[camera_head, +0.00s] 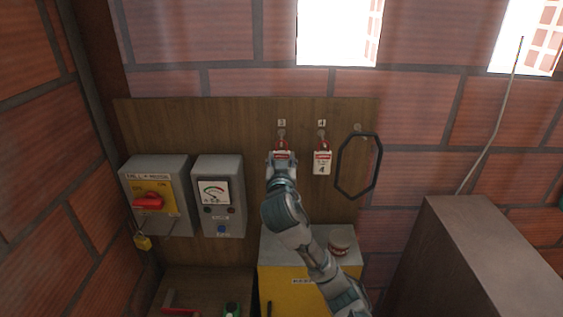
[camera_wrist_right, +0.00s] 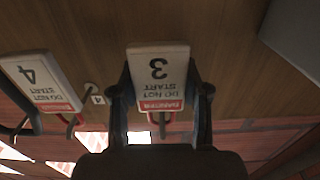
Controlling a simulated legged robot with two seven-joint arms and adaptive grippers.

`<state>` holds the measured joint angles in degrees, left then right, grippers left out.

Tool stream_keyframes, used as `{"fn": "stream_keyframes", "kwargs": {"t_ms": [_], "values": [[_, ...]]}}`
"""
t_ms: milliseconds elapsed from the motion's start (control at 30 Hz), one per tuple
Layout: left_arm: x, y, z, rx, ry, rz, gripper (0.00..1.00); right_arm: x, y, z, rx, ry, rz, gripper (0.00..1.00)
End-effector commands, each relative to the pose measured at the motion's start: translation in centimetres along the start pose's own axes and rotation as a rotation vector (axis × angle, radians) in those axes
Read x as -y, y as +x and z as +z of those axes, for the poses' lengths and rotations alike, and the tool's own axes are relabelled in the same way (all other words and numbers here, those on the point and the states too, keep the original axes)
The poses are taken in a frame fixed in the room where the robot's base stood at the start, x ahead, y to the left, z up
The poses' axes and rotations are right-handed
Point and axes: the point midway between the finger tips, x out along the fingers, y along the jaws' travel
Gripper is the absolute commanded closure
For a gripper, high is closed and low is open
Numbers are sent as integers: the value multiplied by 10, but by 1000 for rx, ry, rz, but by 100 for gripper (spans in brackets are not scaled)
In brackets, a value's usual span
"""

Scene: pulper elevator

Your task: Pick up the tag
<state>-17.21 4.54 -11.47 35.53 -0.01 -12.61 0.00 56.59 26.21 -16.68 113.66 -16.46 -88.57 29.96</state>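The white tag marked 3 (camera_wrist_right: 158,75), with a red "do not start" band, hangs by a red loop on the wooden board. It shows upside down in the right wrist view. In the head view only the top of tag 3 (camera_head: 281,153) shows above my right gripper (camera_head: 282,165). In the wrist view the right gripper's (camera_wrist_right: 160,100) two dark fingers stand apart, one on each side of the tag; contact is not clear. A similar tag marked 4 (camera_head: 322,163) hangs just to the right; it also shows in the wrist view (camera_wrist_right: 40,82). My left gripper is not in view.
A black ring-shaped handle (camera_head: 358,166) hangs right of tag 4. A grey meter box (camera_head: 219,197) and a switch box with a red handle (camera_head: 157,196) are mounted at left. A yellow-fronted cabinet (camera_head: 285,282) stands below, and a grey box (camera_head: 475,250) stands at right.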

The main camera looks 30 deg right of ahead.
Motion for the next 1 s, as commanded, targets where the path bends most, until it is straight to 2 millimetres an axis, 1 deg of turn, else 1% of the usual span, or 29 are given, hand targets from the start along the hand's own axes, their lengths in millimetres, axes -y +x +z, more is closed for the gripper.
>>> {"fn": "stream_keyframes", "kwargs": {"t_ms": [367, 467, 567, 667, 767, 867, 1000], "values": [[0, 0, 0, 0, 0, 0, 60, 0, 0, -1, -1, 1, 0, 81], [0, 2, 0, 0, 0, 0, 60, 0, 0, -6, -2, 3, 0, 81], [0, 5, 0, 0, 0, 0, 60, 0, 0, -16, -4, 4, 0, 81], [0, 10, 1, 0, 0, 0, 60, 1, -18, -15, -4, 2, -3, 81], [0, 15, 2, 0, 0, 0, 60, 1, -41, -14, -6, 4, -4, 81], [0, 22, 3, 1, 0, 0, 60, 1, -72, -14, -7, 5, -5, 81], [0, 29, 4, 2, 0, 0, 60, 1, -119, -14, -7, 6, -5, 81]]}}
